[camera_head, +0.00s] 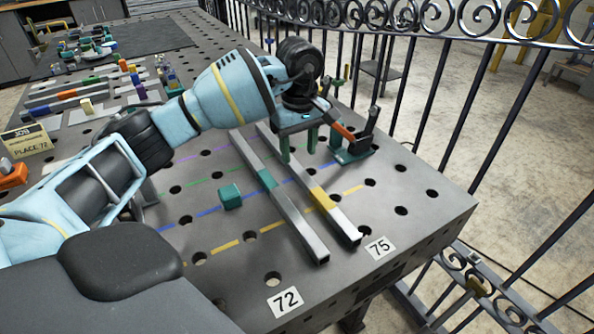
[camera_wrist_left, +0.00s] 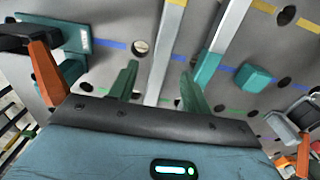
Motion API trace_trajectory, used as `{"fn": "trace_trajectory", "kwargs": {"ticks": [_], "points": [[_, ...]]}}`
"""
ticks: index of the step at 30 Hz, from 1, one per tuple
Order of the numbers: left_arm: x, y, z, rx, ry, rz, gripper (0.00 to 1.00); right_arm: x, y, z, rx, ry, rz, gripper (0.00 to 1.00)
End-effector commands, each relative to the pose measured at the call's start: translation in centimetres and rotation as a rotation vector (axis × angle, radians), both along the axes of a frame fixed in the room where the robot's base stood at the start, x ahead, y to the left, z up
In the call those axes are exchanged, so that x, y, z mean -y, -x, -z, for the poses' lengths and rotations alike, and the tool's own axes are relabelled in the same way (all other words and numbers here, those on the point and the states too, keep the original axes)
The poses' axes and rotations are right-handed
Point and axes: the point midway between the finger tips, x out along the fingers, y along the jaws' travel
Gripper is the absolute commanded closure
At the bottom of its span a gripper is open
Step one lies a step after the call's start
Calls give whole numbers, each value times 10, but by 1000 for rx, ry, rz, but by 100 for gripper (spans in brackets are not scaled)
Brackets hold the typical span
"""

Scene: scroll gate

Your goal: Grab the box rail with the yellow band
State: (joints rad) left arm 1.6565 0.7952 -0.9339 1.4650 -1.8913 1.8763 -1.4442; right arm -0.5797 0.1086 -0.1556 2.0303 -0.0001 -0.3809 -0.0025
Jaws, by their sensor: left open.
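The rail with the yellow band (camera_head: 323,199) is a long grey box bar lying on the perforated table. Its near end is by the "75" label. In the left wrist view, the rail (camera_wrist_left: 167,45) runs between my fingers, with its yellow band at the top edge. My left gripper (camera_head: 299,156) is open and empty over the farther part of this rail, pointing down. Its green fingers (camera_wrist_left: 159,72) show on either side of the rail in the wrist view. A second rail with a teal band (camera_head: 266,180) lies beside it on the left. My right gripper is not in view.
A teal clamp with an orange handle (camera_head: 352,148) stands close right of my left gripper. A small teal block (camera_head: 230,196) sits left of the rails. Labels "72" (camera_head: 285,301) and "75" (camera_head: 380,247) mark the near edge. An iron fence (camera_head: 500,130) runs along the right.

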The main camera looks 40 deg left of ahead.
Motion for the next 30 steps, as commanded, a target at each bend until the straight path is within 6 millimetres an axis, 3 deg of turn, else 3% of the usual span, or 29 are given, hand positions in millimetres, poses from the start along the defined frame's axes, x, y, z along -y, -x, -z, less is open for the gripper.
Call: {"fn": "trace_trajectory", "kwargs": {"ticks": [12, 21, 30], "points": [[-5, 1, 48, -1, 0, -1, 52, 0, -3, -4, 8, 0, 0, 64], [-5, 0, 51, 0, -1, 0, 53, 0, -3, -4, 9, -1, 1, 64], [-5, 0, 50, 0, 0, 0, 92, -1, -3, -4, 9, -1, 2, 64]]}}
